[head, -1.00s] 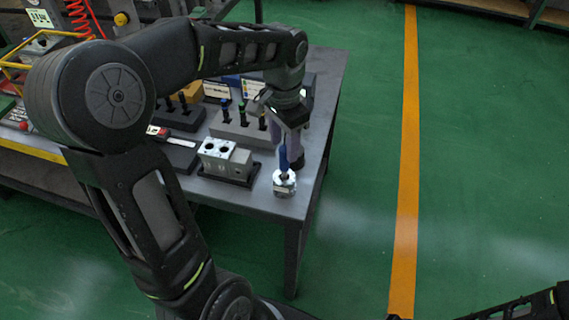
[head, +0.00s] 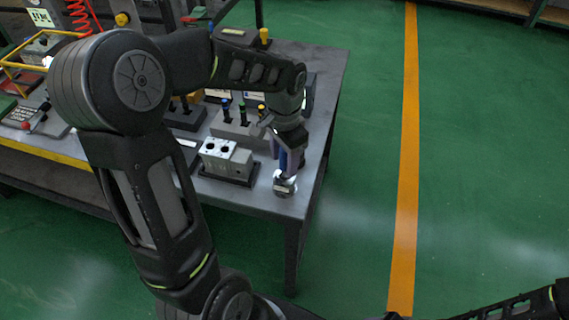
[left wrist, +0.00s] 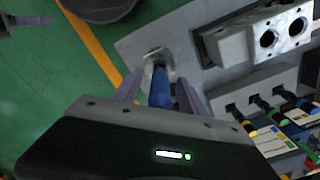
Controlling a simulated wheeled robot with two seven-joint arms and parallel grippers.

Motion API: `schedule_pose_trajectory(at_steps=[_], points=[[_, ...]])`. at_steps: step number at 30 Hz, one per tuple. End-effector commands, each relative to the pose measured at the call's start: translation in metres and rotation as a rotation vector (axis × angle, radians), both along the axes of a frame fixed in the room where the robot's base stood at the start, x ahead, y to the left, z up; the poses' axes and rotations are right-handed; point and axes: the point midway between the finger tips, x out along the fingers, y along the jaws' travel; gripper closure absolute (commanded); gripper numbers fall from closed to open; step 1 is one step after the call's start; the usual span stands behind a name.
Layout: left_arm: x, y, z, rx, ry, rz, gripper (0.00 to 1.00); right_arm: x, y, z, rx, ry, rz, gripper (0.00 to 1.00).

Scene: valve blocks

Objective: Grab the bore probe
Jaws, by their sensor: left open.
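The bore probe, which I take to be the blue-handled tool (head: 283,161), stands upright in a small silver metal block (head: 285,184) near the table's front right corner. My left gripper (head: 289,166) points down over it. In the left wrist view, the blue handle (left wrist: 160,90) lies between the two purple-grey fingers, which are open on either side of it. The silver block (left wrist: 157,56) shows just beyond the fingertips. The probe's lower end is hidden.
A two-hole valve block (head: 219,149) on a dark base stands just left of the probe. A grey rack (head: 236,130) with several coloured-handled tools is behind it. The table's right edge (head: 325,165) is close; green floor lies beyond.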

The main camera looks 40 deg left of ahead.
Motion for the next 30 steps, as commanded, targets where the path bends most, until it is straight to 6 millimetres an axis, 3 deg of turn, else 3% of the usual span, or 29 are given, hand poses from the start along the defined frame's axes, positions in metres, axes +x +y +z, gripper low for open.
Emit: schedule_pose_trajectory(at_steps=[11,27,30], points=[[0.0002,-0.0002,0.0004,0.000,0.000,-0.001,0.52,-0.0001,0.0000,0.0000,0.000,0.000,0.000,0.50],[0.0002,-0.0002,0.0004,0.000,0.000,-0.001,0.96,-0.0001,0.0001,0.0000,0.000,0.000,0.000,0.50],[0.0002,-0.0002,0.0004,0.000,0.000,-0.001,1.00,-0.0001,0.0001,0.0000,0.000,0.000,0.000,0.50]])
